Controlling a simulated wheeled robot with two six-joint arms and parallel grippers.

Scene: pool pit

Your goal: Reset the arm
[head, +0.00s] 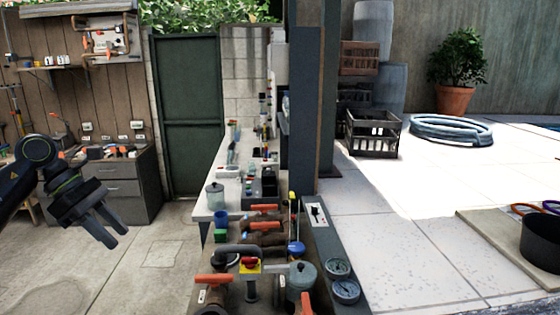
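My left arm comes in from the left edge in the head view. My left gripper (109,232) hangs in the air over the concrete floor, pointing down and to the right. Its two fingers stand apart with a narrow gap, and I see nothing between them. It is clear of the workbench and the pipes. My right gripper does not show in the head view.
Pipes with orange-handled valves (265,226) and gauges (346,290) stand at the front centre. A white counter (205,203) with a pot and bottles lies behind. A grey cabinet (118,187) stands at left. A black crate (371,135) and black pot (541,238) are at right.

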